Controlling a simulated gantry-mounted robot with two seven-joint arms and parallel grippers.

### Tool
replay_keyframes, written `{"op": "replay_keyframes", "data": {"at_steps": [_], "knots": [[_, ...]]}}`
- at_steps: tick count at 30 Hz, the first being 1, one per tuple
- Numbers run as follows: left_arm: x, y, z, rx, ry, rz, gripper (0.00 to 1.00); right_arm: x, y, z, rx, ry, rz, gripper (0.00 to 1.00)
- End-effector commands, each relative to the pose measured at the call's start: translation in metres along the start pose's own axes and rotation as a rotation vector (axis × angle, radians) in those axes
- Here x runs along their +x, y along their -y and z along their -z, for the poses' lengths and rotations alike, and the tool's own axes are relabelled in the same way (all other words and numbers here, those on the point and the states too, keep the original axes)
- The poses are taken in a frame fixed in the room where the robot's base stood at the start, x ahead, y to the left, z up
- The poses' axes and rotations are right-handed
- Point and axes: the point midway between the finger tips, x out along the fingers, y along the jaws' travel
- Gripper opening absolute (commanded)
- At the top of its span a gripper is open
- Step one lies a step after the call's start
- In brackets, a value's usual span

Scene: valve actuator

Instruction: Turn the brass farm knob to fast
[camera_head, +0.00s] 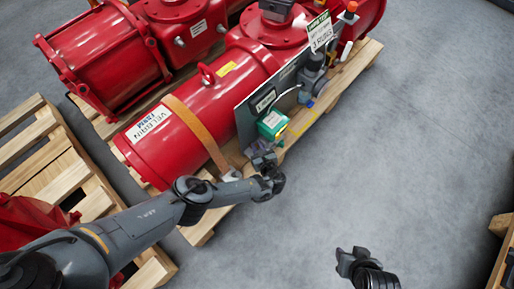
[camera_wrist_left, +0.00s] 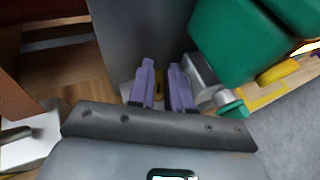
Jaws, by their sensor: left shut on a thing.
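The brass knob (camera_wrist_left: 159,84) shows as a small yellowish piece between the two purple fingers in the left wrist view. It sits low beside the grey panel, and most of it is hidden by the fingers. My left gripper (camera_wrist_left: 163,88) is shut on it. In the head view the left gripper (camera_head: 265,160) reaches to the lower end of the grey panel (camera_head: 246,122), just below the green box (camera_head: 271,124); the knob is hidden there. No fast marking is readable. My right gripper (camera_head: 345,258) hangs over bare floor at the bottom, its jaw opening unclear.
The red actuator cylinder (camera_head: 185,128) with an orange strap (camera_head: 198,132) lies on a wooden pallet (camera_head: 198,232). A green housing (camera_wrist_left: 235,40) and grey fitting stand close right of the left fingers. Another pallet (camera_head: 80,180) is at left.

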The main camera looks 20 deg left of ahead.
Motion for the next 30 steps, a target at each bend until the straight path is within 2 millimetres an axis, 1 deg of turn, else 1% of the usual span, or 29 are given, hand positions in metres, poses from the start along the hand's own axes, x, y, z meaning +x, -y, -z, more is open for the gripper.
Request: {"op": "replay_keyframes", "data": {"at_steps": [1, 5, 12, 25, 26, 27, 29, 30], "knots": [[-0.0003, 0.0017, 0.0046, -0.009, -0.003, -0.031, 0.00, 0.0033, 0.0000, -0.0011, 0.000, 0.000, 0.000, 0.39], [0.0003, 0.0050, 0.0046, -0.028, 0.000, -0.077, 0.00, 0.0033, -0.0003, -0.0010, 0.000, 0.000, -0.001, 0.39], [-0.0001, 0.0014, 0.0059, -0.054, -0.006, -0.141, 0.00, 0.0038, 0.0000, -0.0012, 0.000, 0.000, 0.000, 0.39], [-0.0011, -0.0010, 0.0065, -0.061, -0.012, -0.159, 0.00, 0.0036, 0.0000, -0.0010, 0.000, 0.000, 0.000, 0.39], [-0.0011, -0.0010, 0.0065, -0.060, -0.012, -0.159, 0.22, 0.0036, 0.0000, -0.0010, 0.000, 0.000, 0.000, 0.39], [-0.0011, -0.0010, 0.0065, -0.060, -0.012, -0.158, 0.28, 0.0036, 0.0000, -0.0010, 0.000, 0.000, 0.000, 0.39], [-0.0012, -0.0012, 0.0065, -0.060, -0.012, -0.159, 0.37, 0.0036, 0.0001, -0.0011, 0.000, 0.000, 0.000, 0.39], [-0.0012, -0.0013, 0.0065, -0.059, -0.012, -0.159, 0.39, 0.0035, 0.0002, -0.0010, 0.000, 0.000, 0.000, 0.39]]}}
